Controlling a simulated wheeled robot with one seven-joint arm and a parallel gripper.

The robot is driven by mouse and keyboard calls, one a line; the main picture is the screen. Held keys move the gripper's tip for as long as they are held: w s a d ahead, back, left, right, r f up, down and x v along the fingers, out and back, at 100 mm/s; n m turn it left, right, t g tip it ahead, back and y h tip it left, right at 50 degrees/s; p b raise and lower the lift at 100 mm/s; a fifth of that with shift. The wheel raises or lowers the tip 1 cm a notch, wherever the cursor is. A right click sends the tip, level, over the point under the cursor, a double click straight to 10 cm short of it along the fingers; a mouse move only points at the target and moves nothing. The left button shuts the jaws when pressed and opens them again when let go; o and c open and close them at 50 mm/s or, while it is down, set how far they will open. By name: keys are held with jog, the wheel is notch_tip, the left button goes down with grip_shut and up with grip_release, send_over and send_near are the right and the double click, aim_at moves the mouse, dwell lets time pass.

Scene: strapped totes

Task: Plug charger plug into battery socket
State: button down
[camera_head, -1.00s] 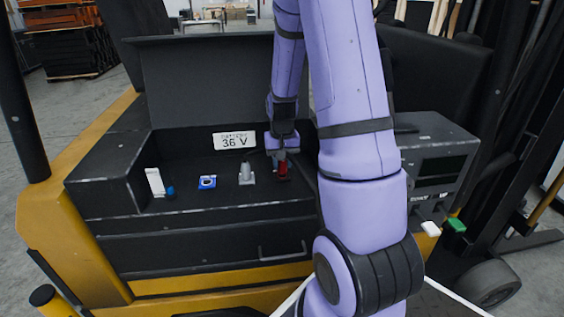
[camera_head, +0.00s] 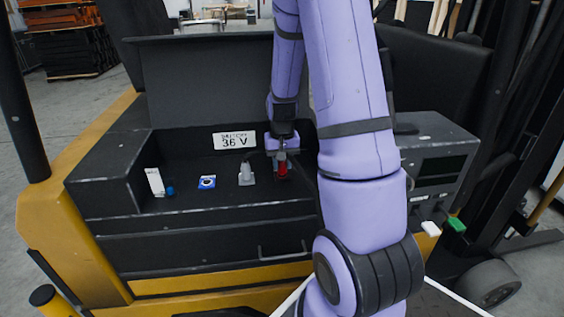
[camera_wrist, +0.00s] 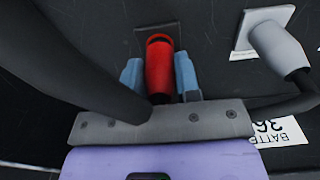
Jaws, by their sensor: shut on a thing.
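A red connector (camera_head: 283,169) stands over the battery deck, right of a grey connector (camera_head: 246,175). My gripper (camera_head: 282,157) reaches down over it. In the wrist view, my gripper (camera_wrist: 159,76) has its two blue-grey fingers on either side of the red connector (camera_wrist: 158,62) and is shut on it. The red connector's far end is at a dark plate (camera_wrist: 148,38) on the deck; I cannot tell how deep it sits. The grey connector with its cable also shows in the wrist view (camera_wrist: 277,45).
A thick black cable (camera_wrist: 85,65) crosses the wrist view. A label reading 36 V (camera_head: 235,140) stands behind the deck. A white item (camera_head: 155,182) and a blue one (camera_head: 207,182) are farther left. A charger box (camera_head: 435,160) stands right, with white (camera_head: 431,228) and green (camera_head: 456,225) connectors below.

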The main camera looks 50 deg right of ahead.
jog(key=shift+f, duration=0.45)
jog(key=c, duration=0.8)
grip_release()
jog(key=shift+o, duration=0.2)
notch_tip(320, 180, up, 11)
jog(key=shift+f, duration=0.1)
